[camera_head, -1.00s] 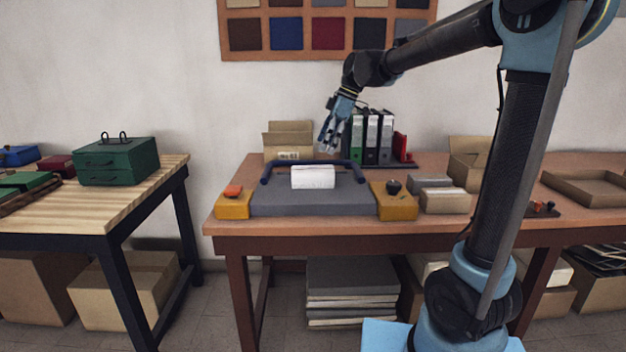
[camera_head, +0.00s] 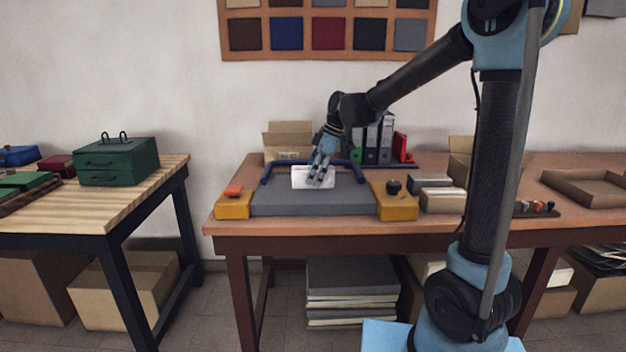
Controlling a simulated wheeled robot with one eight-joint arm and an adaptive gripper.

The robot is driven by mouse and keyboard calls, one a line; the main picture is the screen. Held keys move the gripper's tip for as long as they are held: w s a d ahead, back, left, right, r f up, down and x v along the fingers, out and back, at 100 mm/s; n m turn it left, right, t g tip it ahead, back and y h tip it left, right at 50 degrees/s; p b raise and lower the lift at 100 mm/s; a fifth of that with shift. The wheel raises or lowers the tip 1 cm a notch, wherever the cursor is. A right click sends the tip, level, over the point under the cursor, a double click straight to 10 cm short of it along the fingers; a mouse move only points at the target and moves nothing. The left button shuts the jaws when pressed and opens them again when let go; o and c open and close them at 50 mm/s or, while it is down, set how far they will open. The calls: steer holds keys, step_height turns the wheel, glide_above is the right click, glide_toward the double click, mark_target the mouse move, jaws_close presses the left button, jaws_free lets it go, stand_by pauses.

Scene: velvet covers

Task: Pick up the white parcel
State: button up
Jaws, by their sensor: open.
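The white parcel (camera_head: 300,179) is a small white block resting on a grey padded board (camera_head: 280,204) on the brown table. My gripper (camera_head: 319,177) is open and points down at the right part of the parcel. Its fingers cover part of the parcel's front and top in this view. I cannot tell whether the fingers touch it.
A dark blue bar frame (camera_head: 266,172) curves behind and beside the parcel. Yellow blocks (camera_head: 233,205) flank the board, the right one with a dark knob (camera_head: 393,187). Behind stand an open carton (camera_head: 288,135) and binders (camera_head: 387,140). Small boxes (camera_head: 445,201) lie right.

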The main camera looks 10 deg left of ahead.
steer(key=shift+a+f, duration=0.1)
steer(key=shift+f, duration=0.15)
steer(key=c, duration=1.5)
